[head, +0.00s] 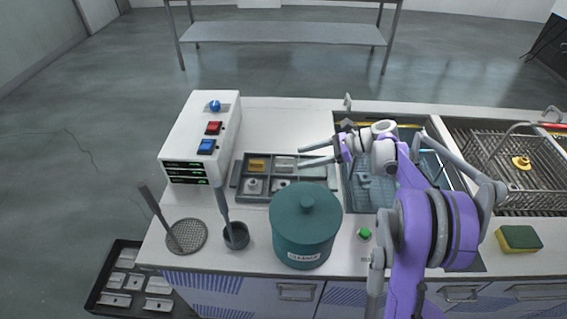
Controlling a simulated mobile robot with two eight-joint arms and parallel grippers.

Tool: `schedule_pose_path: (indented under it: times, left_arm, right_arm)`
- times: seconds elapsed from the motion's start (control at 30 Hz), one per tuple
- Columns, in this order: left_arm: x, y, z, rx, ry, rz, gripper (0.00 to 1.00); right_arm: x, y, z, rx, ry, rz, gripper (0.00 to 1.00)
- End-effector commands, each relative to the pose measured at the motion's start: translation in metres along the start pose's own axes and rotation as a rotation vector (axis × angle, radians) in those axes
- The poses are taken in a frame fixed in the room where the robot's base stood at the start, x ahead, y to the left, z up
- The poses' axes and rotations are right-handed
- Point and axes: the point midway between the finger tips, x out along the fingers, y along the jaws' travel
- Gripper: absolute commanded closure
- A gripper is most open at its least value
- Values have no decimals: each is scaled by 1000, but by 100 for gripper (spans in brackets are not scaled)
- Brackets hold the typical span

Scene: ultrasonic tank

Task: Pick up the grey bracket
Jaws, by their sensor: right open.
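A grey divided tray (234,181) lies on the worktop and holds several small metal parts. A grey part that looks like the bracket (284,163) lies in its back middle compartment; it is too small to be sure of its shape. My right gripper (301,157) reaches in from the right, with its two fingers apart and pointing left. Its tips appear over the tray's back right part, just right of the grey part. Nothing is between the fingers. My left gripper is not in view.
A teal lidded pot (305,230) stands in front of the tray. A white control box (202,137) is to the left. A dark cup (236,236) and round mesh strainer (187,235) have upright handles. A water-filled tank (358,192) and wire basket (510,170) are right.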

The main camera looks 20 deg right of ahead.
Motion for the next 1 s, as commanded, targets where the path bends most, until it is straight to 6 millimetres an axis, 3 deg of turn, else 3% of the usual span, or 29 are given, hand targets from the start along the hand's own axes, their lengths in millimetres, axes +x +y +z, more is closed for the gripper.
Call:
schedule_pose_path:
  times: [0.53, 0.8, 1.0]
  left_arm:
    - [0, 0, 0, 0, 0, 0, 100]
    - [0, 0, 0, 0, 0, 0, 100]
    - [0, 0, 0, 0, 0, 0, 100]
  right_arm:
    - [67, -3, -4, -1, 0, 3, 34]
    - [72, -4, -5, 0, 0, -1, 34]
    - [72, -4, -5, 0, 0, 0, 68]
